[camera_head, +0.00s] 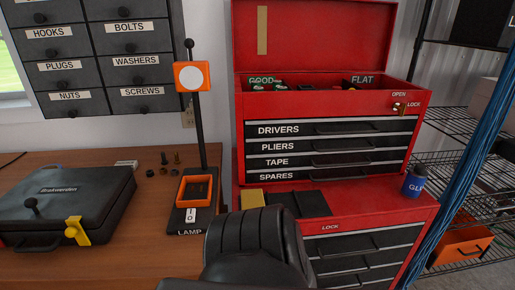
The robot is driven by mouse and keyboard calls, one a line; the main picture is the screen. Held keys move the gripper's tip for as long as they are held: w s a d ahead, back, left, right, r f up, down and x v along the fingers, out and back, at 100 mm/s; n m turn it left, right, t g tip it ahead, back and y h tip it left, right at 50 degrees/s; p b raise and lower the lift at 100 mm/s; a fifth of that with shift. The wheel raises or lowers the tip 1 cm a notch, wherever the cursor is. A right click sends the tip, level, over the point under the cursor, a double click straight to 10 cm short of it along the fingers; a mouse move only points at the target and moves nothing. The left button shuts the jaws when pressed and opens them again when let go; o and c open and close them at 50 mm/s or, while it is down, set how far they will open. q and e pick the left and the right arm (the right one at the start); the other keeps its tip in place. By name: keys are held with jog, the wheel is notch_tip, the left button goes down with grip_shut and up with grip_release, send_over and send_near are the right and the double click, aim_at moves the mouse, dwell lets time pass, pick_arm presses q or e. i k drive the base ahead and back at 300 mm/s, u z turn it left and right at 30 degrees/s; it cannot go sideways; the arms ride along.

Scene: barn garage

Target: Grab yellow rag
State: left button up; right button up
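A small yellow piece (253,198), which looks like a folded rag, lies on the red ledge in front of the upper tool chest. It is at the ledge's left end, beside a dark flat mat (297,204). A black rounded part of my own body rises at the bottom middle, just below the yellow piece. No gripper fingers show, so I cannot tell where either gripper is or whether it is open.
The red tool chest (300,98) stands with its lid up and drawers shut. A blue glue container (414,183) is on the ledge's right. A lamp (192,190) stands left on the wooden bench (140,250), near a black case (65,198) with a yellow latch. Blue cables hang at right.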

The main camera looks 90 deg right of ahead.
aim_at(254, 198)
jog(key=z, duration=2.65)
jog(key=k, duration=0.5)
jog(key=z, duration=1.85)
jog(key=i, duration=1.4)
jog(key=u, duration=2.65)
